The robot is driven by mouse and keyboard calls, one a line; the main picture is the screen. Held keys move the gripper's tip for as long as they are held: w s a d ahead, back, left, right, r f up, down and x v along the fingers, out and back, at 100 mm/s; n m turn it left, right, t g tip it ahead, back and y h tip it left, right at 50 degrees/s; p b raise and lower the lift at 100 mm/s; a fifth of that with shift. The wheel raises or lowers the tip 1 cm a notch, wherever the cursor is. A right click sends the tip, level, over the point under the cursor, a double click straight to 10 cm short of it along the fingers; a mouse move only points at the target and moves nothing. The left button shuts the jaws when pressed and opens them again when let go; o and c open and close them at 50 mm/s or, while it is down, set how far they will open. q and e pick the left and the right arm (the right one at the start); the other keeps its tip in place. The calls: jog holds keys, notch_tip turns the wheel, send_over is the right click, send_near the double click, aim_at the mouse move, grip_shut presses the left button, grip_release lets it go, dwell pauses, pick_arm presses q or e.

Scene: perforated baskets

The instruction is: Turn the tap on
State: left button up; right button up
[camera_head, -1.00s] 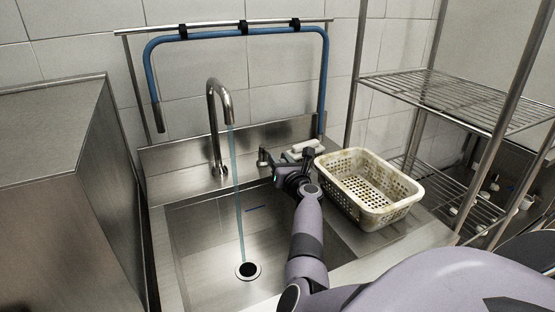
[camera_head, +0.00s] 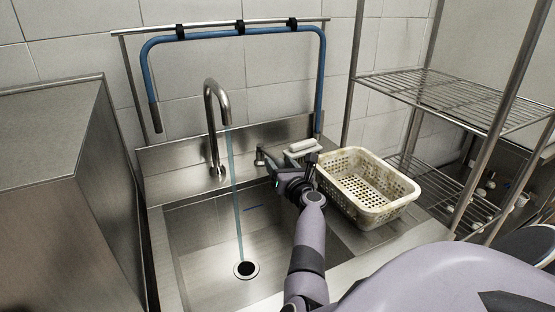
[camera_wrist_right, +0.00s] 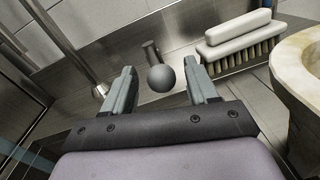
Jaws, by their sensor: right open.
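The tap is a curved steel spout (camera_head: 217,125) at the back of the sink, with a thin bluish stream of water (camera_head: 236,200) running from its mouth down to the drain. Its lever (camera_head: 260,156) is on the back ledge to the right of the spout. In the right wrist view the lever's round grey knob (camera_wrist_right: 161,78) is between my right gripper's (camera_wrist_right: 160,70) fingers, with gaps on both sides. The fingers are apart and hold nothing. In the head view my right gripper (camera_head: 287,166) is just right of the lever. My left gripper is not in view.
A perforated white basket (camera_head: 408,194) stands on the counter right of my right gripper. A white brush (camera_wrist_right: 238,40) lies behind it on the ledge. The sink basin (camera_head: 200,235) is empty around the drain (camera_head: 246,270). A wire rack (camera_head: 450,100) stands at the right.

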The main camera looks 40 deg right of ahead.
jog(key=shift+v, duration=2)
